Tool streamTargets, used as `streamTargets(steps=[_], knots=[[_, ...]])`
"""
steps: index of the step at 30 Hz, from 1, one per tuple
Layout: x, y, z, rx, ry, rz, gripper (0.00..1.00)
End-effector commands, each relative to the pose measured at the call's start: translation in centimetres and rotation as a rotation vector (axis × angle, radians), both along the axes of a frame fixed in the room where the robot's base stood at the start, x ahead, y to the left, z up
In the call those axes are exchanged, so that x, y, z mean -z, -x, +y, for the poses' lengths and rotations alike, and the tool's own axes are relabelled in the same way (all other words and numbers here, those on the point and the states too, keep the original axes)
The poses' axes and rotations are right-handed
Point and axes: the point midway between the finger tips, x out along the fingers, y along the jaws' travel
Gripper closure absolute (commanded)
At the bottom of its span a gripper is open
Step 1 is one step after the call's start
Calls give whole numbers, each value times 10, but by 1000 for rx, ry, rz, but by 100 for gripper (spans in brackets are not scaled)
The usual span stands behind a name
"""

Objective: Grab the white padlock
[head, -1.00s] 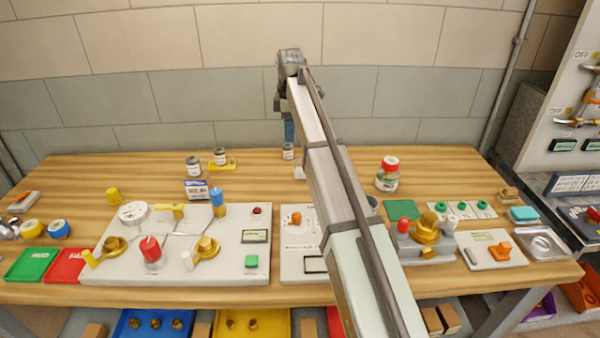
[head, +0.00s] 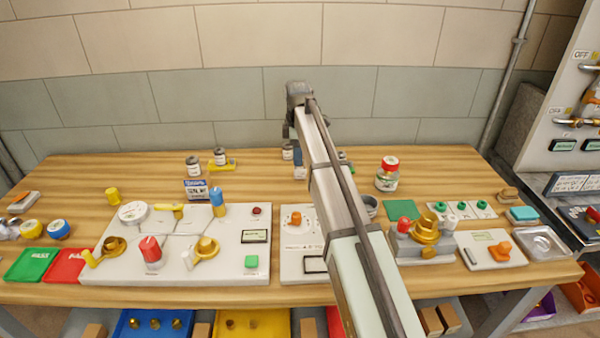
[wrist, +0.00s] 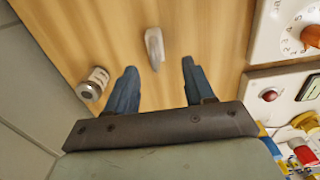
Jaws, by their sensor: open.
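A small, narrow white object (wrist: 154,46), which appears to be the white padlock, stands on the wooden table in the wrist view. It lies just beyond my open gripper (wrist: 157,68), roughly in line with the gap between the two blue fingers. The fingers are apart and nothing is held between them. I cannot tell how high the fingertips are above the table. In the head view, my gripper (head: 299,157) is low at the back middle of the table, and my arm and fingers mostly hide the white object.
A small labelled jar (wrist: 95,82) stands left of my fingers in the wrist view. A panel with an orange dial (head: 295,218) is in front of the gripper, and a red-lidded jar (head: 387,174) stands to the right. The wall (head: 240,90) is close behind.

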Motion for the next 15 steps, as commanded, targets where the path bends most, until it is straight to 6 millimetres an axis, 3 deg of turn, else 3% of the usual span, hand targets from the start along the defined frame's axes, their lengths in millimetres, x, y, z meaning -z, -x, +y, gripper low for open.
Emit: streamTargets(steps=[12,15], knots=[[46,-5,-8,-1,0,1,47],[49,-5,-8,0,0,0,47]])
